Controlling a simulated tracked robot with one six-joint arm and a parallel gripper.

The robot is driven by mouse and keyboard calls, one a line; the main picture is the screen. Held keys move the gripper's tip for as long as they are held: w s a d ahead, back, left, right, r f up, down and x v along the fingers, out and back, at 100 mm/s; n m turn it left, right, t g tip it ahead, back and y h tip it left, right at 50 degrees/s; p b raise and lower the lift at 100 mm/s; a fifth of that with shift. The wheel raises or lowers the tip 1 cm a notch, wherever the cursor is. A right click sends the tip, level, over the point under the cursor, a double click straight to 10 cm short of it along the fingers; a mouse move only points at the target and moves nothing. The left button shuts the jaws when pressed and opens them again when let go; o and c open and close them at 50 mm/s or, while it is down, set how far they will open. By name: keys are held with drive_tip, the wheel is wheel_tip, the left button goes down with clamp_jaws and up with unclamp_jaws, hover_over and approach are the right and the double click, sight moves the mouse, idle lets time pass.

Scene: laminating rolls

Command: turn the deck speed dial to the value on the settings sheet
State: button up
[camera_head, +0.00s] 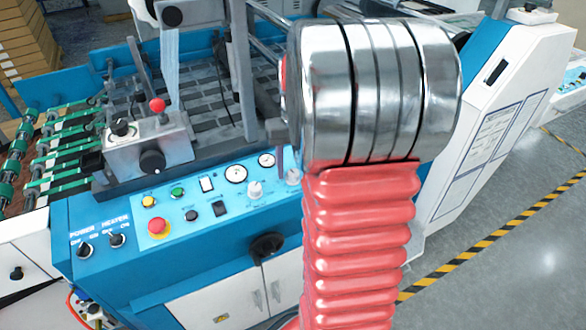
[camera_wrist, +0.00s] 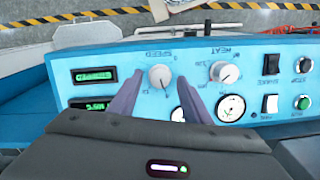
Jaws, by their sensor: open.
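The speed dial (camera_wrist: 159,76) is a pale round knob on the light blue panel, under an upside-down SPEED label in the wrist view. In the head view the speed dial (camera_head: 293,177) shows beside my arm. My gripper (camera_wrist: 160,83) is open, its two dark fingers reaching toward the panel with the dial between their tips in the picture. I cannot tell whether they touch it. In the head view, my arm hides most of the gripper. The dial's exact setting is too small to read. Printed sheets (camera_head: 491,133) are on the white cabinet; their text is unreadable, and I cannot tell which holds the settings.
The heat dial (camera_wrist: 225,72) sits right of the speed dial in the wrist view. Two green displays (camera_wrist: 95,75) are to its left. Gauges (camera_wrist: 231,108), switches and buttons crowd the panel. A red emergency button (camera_head: 158,227) and a red-topped lever (camera_head: 157,105) stand left.

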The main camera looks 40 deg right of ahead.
drive_tip(key=shift+f, duration=0.5)
drive_tip(key=c, duration=1)
